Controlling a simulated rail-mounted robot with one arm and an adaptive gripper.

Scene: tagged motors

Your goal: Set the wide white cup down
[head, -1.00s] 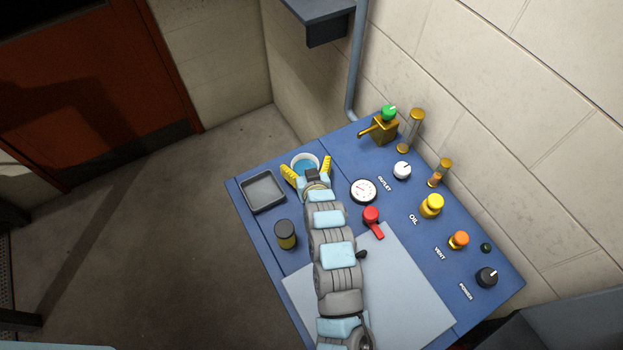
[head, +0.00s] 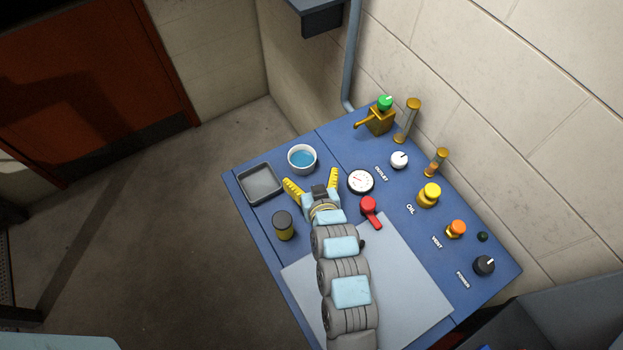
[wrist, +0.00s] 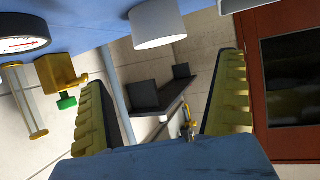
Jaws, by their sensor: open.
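The wide white cup (head: 302,158) stands upright on the far left part of the blue bench top, with blue liquid showing inside. My gripper (head: 311,182) is open and empty on the near side of the cup, its yellow fingers spread and a gap between them and the cup. In the wrist view the white cup (wrist: 157,22) shows at the top, beyond the spread fingers (wrist: 166,95), touching neither.
A grey square tray (head: 262,196) lies left of the cup, and a dark-topped yellow canister (head: 284,225) stands nearer. A pressure gauge (head: 361,181), red lever (head: 369,208) and brass spout with green knob (head: 379,119) are to the right. A grey sheet (head: 405,270) lies under my arm.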

